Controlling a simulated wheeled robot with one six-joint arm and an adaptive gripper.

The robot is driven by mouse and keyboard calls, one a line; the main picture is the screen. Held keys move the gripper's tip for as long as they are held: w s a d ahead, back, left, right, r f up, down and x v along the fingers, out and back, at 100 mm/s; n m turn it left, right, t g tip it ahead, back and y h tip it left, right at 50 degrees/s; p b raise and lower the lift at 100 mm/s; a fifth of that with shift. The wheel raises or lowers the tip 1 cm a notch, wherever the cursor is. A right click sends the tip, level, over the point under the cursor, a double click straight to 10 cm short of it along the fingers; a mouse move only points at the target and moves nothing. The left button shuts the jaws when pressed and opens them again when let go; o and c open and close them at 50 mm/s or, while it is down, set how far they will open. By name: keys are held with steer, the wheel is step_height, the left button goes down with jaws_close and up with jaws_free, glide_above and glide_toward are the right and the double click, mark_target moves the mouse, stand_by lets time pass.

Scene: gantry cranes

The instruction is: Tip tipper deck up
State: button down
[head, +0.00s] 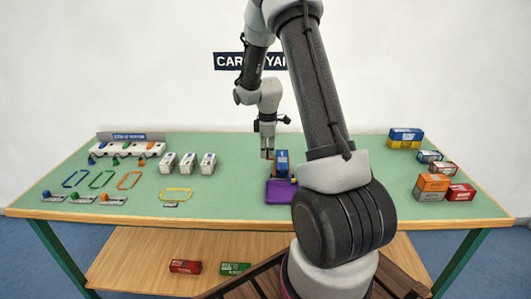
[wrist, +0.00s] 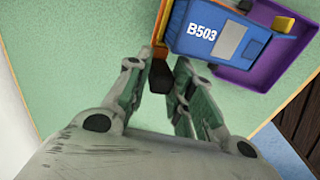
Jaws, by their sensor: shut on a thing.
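The tipper (head: 282,160) is a blue body on a purple base (head: 279,191), at the middle of the green table in the head view. In the wrist view its blue deck (wrist: 215,32) carries the label B503 and a grey panel, and the purple base (wrist: 262,78) shows beneath it. An orange lever (wrist: 163,22) with a dark end runs along the deck's left side. My gripper (wrist: 160,78) has its fingers on either side of this dark end and is shut on it. My gripper also shows in the head view (head: 267,156), just left of the tipper.
Three white blocks (head: 188,162) stand left of the tipper. A yellow outline (head: 175,195) lies nearer the front. A white rack (head: 128,149) and coloured outlines (head: 102,179) are further left. Several small containers (head: 433,183) are stacked at the right. My arm hides part of the table.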

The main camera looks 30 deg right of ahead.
steer(key=shift+s+a+r, duration=0.35)
steer(key=shift+s+a, duration=0.2)
steer(key=shift+s, duration=0.3)
steer(key=shift+s+a+r, duration=0.3)
steer(key=shift+s+a, duration=0.25)
steer(key=shift+s, duration=0.3)
steer(key=shift+s+a, duration=0.1)
steer(key=shift+s, duration=0.05)
steer(key=c, duration=1.3)
jaws_free()
steer(key=shift+a, duration=0.1)
steer(key=shift+r, duration=0.1)
steer(key=r, duration=1.2)
steer(key=shift+s+a+r, duration=0.1)
steer(key=shift+s+a, duration=0.2)
